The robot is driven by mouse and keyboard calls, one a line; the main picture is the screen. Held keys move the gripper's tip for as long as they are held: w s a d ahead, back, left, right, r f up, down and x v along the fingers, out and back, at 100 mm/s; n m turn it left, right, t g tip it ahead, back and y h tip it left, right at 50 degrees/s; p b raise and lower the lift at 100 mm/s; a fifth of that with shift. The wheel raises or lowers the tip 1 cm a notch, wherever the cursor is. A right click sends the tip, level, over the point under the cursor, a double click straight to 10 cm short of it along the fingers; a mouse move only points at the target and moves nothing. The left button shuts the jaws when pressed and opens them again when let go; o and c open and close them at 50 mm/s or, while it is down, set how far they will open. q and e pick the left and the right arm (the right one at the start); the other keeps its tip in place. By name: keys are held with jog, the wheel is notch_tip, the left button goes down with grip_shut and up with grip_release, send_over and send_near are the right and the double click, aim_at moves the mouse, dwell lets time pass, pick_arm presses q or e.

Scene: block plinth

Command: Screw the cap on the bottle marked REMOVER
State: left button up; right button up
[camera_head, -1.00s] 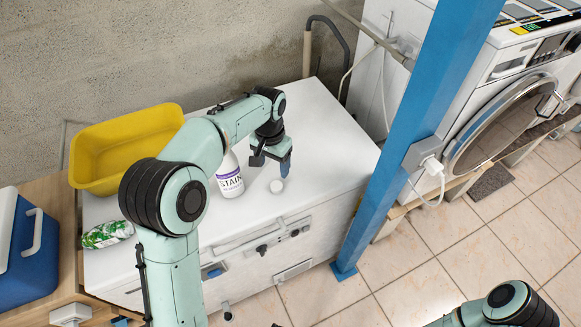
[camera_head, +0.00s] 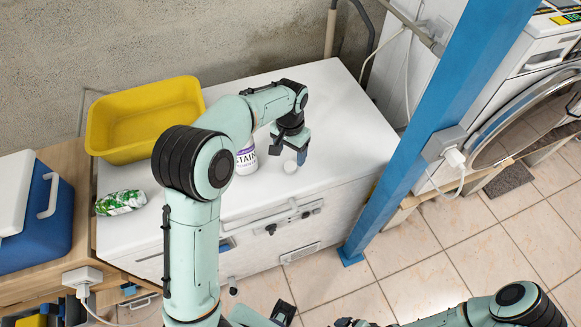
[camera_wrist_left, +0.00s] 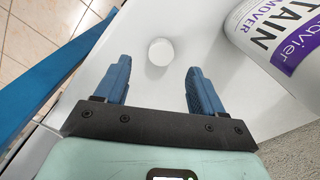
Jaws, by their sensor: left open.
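The white bottle (camera_head: 246,160), with a purple-banded label, stands on the white chest top, its upper part hidden behind my left arm. In the left wrist view the bottle (camera_wrist_left: 283,42) reads "TAIN" and "MOVER", and its top is out of frame. A small round white cap (camera_head: 291,167) lies on the chest top to the right of the bottle. My left gripper (camera_head: 300,158) is open and empty, close over the cap. In the left wrist view the cap (camera_wrist_left: 160,52) shows ahead of and between the blue fingers (camera_wrist_left: 160,85), apart from both.
The white chest (camera_head: 350,120) has free room to the right and behind. A yellow tub (camera_head: 195,95) and a green-white packet (camera_head: 120,202) are at its left. A blue post (camera_head: 440,130) stands by its right edge. A blue cooler (camera_head: 60,235) is far left.

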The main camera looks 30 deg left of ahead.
aim_at(291, 165)
pick_arm(q)
jog(key=shift+f, duration=0.65)
jog(key=shift+w+a+f, duration=0.1)
jog(key=shift+w+f, duration=0.05)
jog(key=shift+f, duration=1.15)
jog(key=shift+w+a+f, duration=0.1)
jog(key=shift+w+f, duration=0.05)
jog(key=shift+f, duration=1.15)
pick_arm(e)
jog(key=shift+f, duration=0.1)
pick_arm(q)
jog(key=shift+d, duration=0.1)
jog(key=c, duration=1.1)
jog(key=shift+r, duration=0.15)
notch_tip(291, 165, up, 20)
jog(key=p, duration=0.2)
jog(key=shift+p, duration=0.3)
pick_arm(e)
jog(key=w+r, duration=0.2)
jog(key=r, duration=0.1)
jog(key=shift+r, duration=0.15)
